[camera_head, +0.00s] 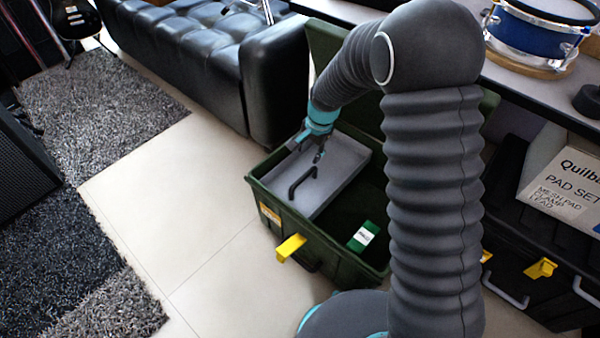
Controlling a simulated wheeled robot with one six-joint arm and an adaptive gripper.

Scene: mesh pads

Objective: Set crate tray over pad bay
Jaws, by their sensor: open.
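The crate tray (345,178) is a grey shallow tray with a dark bar handle (302,184). It sits in the left part of the open dark green crate (265,199). The right part of the crate is an open bay (330,228), with a small green box with a white label (362,237) in it. My gripper (318,156) is open, just above the tray and slightly behind the handle. Whether a fingertip touches the tray or handle is too small to tell. My arm hides the crate's right side.
A yellow latch (291,248) sticks out from the crate's front. A black tufted bench (215,60) stands behind on the left. A table with a blue drum (535,35) is at the back right. Black cases with a "Pad set" sign (565,185) stand right.

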